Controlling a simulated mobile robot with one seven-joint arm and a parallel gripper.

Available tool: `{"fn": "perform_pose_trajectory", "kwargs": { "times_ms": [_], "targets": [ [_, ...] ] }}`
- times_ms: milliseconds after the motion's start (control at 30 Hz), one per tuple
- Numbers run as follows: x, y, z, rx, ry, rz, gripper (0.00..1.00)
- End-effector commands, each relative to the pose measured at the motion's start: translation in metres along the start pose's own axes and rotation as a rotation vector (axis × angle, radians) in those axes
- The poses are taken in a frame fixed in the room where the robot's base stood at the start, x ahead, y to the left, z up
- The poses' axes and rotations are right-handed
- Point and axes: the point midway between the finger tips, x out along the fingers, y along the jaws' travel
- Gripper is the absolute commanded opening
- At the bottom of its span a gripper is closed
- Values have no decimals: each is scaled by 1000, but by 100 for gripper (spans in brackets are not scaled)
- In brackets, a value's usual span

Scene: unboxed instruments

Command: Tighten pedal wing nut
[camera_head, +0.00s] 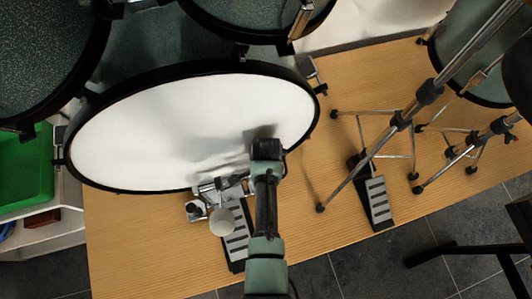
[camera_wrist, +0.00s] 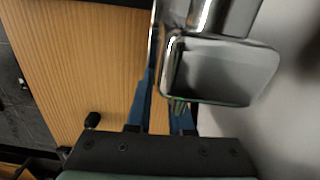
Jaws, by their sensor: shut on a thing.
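The bass drum pedal's footboard (camera_head: 237,235) lies on the wooden floor in front of the white bass drum head (camera_head: 190,130). Its chrome frame (camera_head: 208,188) and round pale beater (camera_head: 222,222) stand at the drum's lower rim. In the wrist view, a shiny chrome part (camera_wrist: 222,70) fills the upper right, close to the fingers. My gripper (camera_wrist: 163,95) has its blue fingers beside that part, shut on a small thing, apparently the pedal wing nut. The nut itself is mostly hidden by the fingers and chrome. In the head view my arm hides the fingertips.
A second pedal (camera_head: 377,203) and chrome stand legs (camera_head: 360,185) are to the right. A green bin (camera_head: 25,170) is on a white shelf at left. The wooden platform (camera_head: 140,245) is clear at lower left. The drum closely borders my wrist.

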Motion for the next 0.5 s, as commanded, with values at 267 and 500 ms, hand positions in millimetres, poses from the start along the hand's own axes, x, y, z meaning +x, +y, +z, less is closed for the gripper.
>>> {"fn": "perform_pose_trajectory", "kwargs": {
  "times_ms": [267, 500],
  "targets": [
    [-1, -1, -1, 48, 3, -1, 0],
    [-1, -1, -2, 50, 4, -2, 0]
  ]
}}
